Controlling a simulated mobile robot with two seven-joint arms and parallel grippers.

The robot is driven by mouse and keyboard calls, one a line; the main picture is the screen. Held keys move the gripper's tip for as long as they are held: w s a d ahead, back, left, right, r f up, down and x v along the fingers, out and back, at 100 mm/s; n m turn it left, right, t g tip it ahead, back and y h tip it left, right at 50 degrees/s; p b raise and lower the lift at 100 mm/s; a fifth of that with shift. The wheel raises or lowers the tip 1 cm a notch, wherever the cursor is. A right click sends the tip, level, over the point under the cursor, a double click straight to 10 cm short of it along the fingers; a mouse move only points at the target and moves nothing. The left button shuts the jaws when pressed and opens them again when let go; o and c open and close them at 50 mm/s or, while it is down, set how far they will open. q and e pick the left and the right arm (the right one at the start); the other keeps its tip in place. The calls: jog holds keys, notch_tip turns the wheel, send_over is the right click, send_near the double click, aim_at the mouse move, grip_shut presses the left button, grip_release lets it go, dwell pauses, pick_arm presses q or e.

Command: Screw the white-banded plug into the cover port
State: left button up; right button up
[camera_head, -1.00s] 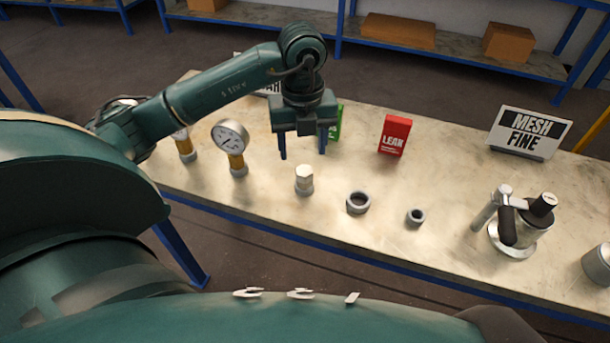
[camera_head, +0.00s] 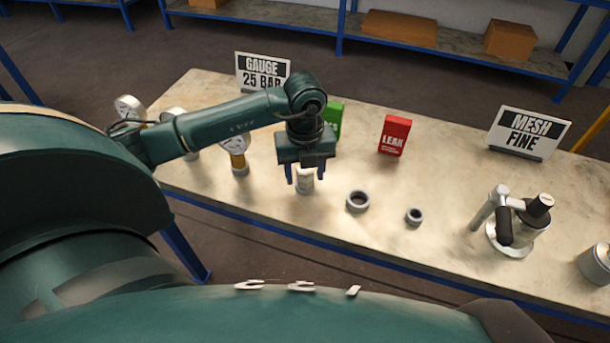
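A pale plug-like piece (camera_head: 305,184) stands upright on the table; its top is partly hidden by my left gripper, and I cannot make out a white band. My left gripper (camera_head: 305,177) points down over it, open, with a blue finger showing on each side and gaps between. A metal vessel (camera_head: 538,217) with a flange, a bar-like handle and a dark knob stands at the right; I cannot make out a cover port on it. My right gripper is not in view.
Two grey rings, one larger (camera_head: 358,201) and one smaller (camera_head: 414,216), lie right of the plug. Pressure gauges (camera_head: 236,146) stand to the left, partly behind my arm. A red LEAK box (camera_head: 394,135), a green box (camera_head: 333,117) and a MESH FINE sign (camera_head: 527,133) stand behind.

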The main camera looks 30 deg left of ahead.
pick_arm(q)
jog(key=c, duration=1)
